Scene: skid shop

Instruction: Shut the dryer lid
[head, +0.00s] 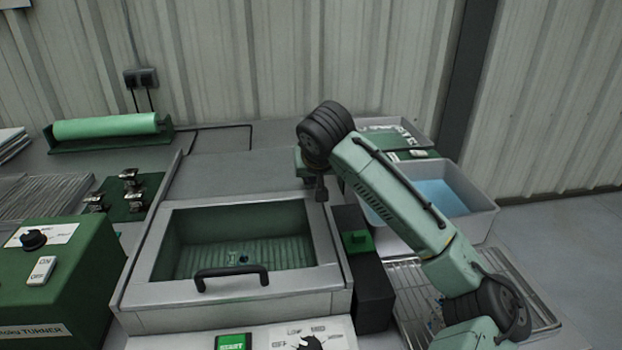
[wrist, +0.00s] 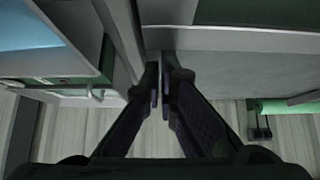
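The dryer is a grey box on the bench, with a broad grey frame (head: 330,250) around an opening. Its green ribbed inside (head: 235,257) shows through the opening. A black bar handle (head: 231,276) sits at the front edge. A flat grey panel (head: 235,172) lies behind the opening; I cannot tell whether it is the lid. My gripper (head: 321,194) points down by the back right corner of the frame, apart from the handle.
A tub of blue liquid (head: 485,215), a black block (head: 372,290) and a wire rack (head: 405,290) are at right. A printed white panel (head: 290,338) lies in front.

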